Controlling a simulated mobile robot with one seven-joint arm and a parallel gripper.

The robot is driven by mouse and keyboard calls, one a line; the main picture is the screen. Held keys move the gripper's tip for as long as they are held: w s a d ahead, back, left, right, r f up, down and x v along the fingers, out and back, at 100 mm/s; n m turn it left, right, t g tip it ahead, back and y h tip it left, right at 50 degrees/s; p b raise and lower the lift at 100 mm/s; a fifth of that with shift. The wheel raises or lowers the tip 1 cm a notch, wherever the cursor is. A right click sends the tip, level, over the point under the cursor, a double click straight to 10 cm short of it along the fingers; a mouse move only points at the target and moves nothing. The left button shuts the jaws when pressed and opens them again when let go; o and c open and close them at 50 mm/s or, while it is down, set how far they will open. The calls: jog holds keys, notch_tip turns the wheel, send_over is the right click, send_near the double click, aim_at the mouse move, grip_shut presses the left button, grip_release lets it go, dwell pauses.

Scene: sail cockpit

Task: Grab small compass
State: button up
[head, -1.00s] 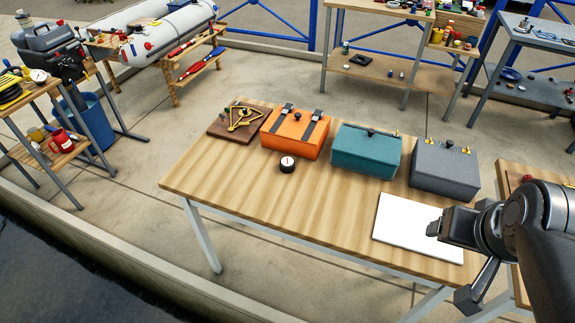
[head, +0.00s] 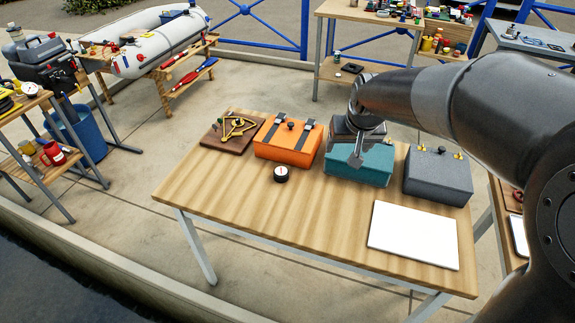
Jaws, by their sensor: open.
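The small compass (head: 281,174), a black round body with a white face, sits on the wooden table (head: 225,197) just in front of the orange box. My gripper (head: 357,158) is open and above the table, in front of or over the teal box in the picture, to the right of the compass and apart from it. Its jaws point downward and hold nothing that I can see. My arm comes in from the right and hides part of the teal box's top.
Along the table's back stand a wooden board with a brass sextant-like instrument (head: 238,127), an orange box (head: 283,143), a teal box (head: 340,171) and a grey box (head: 437,178). A white flat panel (head: 413,236) lies at front right. The table's front left is clear.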

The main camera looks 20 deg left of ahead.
jog(key=w+a+f+n, duration=0.1)
jog(key=w+a+f, duration=0.3)
jog(key=a+f, duration=0.45)
jog(key=n, duration=0.1)
send_near(282, 172)
jog(key=shift+n+g, duration=0.3)
jog(key=shift+g, duration=0.1)
jog(key=x, duration=0.2)
jog(key=w+x, duration=0.1)
jog(key=x, duration=0.1)
jog(key=shift+s+x, duration=0.2)
jog(key=shift+x, duration=2.6)
jog(key=c, duration=1.1)
jog(key=shift+r+y, duration=0.1)
jog(key=shift+y, duration=0.2)
